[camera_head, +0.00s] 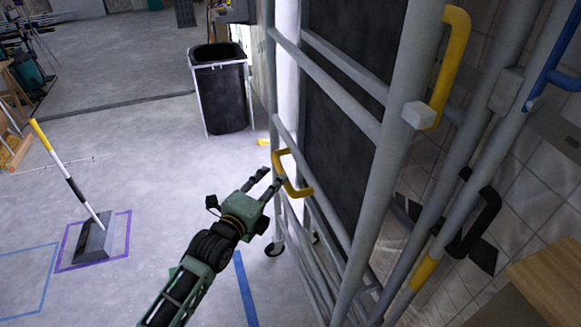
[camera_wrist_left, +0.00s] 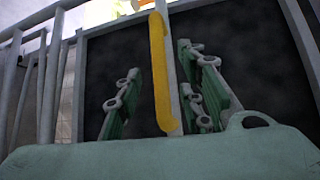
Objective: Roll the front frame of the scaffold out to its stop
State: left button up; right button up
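The scaffold's front frame (camera_head: 382,160) is a tall grey tube frame on the right, with a caster at its far foot. It carries a lower yellow handle (camera_head: 304,191) on the far post and an upper yellow handle (camera_head: 452,65) on the near post. My left gripper (camera_head: 271,179) is just left of the lower handle, its fingers pointing at it. In the left wrist view, the yellow handle (camera_wrist_left: 159,75) stands upright between the two parted fingers (camera_wrist_left: 160,78). No clear grip on it shows. My right gripper is not in view.
A black bin (camera_head: 221,98) stands behind the frame. A striped pole on a dark base (camera_head: 93,243) stands on the floor at left. Black (camera_head: 487,222) and blue (camera_head: 557,76) handles and a wooden top (camera_head: 548,285) are at right. The floor left of the frame is mostly clear.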

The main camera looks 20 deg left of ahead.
aim_at(282, 172)
pick_arm(q)
jog(key=x, duration=0.7)
jog(key=shift+w+f+p, duration=0.15)
jog(key=shift+w+p, duration=0.1)
jog(key=shift+p, duration=0.05)
grip_shut()
dwell(0.4)
